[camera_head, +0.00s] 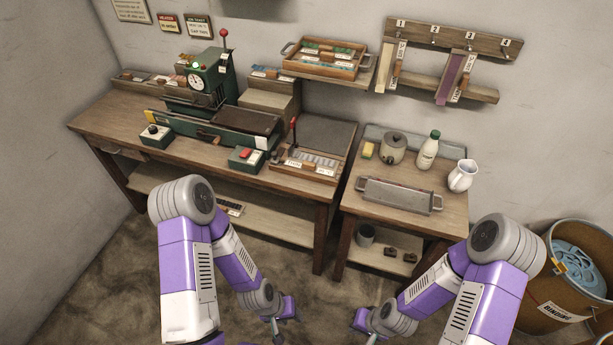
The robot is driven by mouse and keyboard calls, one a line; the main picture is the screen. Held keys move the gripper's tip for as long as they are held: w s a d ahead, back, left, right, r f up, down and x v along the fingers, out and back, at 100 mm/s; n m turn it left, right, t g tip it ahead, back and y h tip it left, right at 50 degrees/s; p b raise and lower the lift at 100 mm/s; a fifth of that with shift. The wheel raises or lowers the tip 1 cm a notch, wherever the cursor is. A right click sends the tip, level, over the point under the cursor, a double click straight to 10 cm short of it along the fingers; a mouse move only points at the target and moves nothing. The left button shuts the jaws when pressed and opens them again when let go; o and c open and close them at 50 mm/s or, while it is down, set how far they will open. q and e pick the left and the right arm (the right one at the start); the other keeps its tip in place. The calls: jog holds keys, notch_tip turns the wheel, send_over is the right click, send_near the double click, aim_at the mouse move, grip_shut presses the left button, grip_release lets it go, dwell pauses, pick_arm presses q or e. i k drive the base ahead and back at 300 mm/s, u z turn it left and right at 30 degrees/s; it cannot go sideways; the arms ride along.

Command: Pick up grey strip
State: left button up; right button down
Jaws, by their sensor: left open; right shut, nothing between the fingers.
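A purple strip (452,78) hangs further right on the same rack, also tagged. Which of the strips counts as grey is hard to tell at this size; the pale one looks closest. My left gripper (287,328) is low at the bottom of the view, open and empty. My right gripper (364,327) is low to its right, shut and empty. Both are far from the rack and in front of the tables.
A green machine (205,79) stands on the long wooden bench (110,110). The right table (355,206) bears a metal tray (396,195), a pot (392,149), a bottle (428,152) and a white jug (462,176). A barrel (548,285) stands at right. Open floor lies between the grippers.

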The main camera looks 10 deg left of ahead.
aim_at(324, 166)
jog(key=u, duration=1)
jog(key=i, duration=0.75)
jog(key=z, duration=0.6)
